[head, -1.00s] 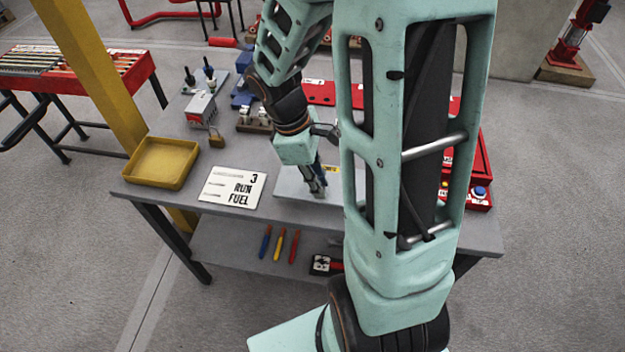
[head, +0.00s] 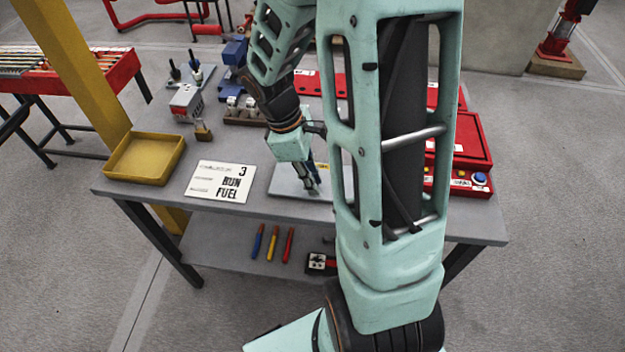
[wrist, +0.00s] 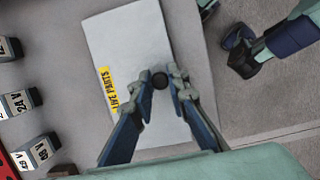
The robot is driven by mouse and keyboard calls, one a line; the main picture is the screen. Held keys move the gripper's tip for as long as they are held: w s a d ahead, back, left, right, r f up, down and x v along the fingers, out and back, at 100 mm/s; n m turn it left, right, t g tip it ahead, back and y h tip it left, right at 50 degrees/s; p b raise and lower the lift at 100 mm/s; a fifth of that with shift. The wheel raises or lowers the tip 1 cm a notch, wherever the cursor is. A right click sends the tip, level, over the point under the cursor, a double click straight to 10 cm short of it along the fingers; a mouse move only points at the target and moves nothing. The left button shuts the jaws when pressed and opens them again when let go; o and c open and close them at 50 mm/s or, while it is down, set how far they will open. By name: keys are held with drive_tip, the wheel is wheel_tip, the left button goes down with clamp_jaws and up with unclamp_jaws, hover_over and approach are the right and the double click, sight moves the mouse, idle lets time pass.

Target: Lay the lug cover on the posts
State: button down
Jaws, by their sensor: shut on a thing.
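The lug cover (head: 285,183) is a flat pale grey plate with a yellow "LIVE PARTS" label. It is over the front middle of the workbench in the head view, partly behind my arm. It fills the middle of the wrist view (wrist: 125,45), with a round black knob (wrist: 159,80) on its face. My gripper (wrist: 160,92) is shut on this knob, one finger on each side; it also shows in the head view (head: 313,188). I cannot tell whether the cover touches the bench. I cannot make out which parts are the posts.
A sign reading "3 RUN FUEL" (head: 220,181) and a yellow tray (head: 145,158) lie to the left. A grey box with a padlock (head: 187,102) stands behind. Labelled blocks (wrist: 20,102) stand left in the wrist view. A red case (head: 462,140) is at right.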

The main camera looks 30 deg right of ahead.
drive_tip(key=shift+f, duration=0.15)
drive_tip(key=c, duration=1.9)
unclamp_jaws()
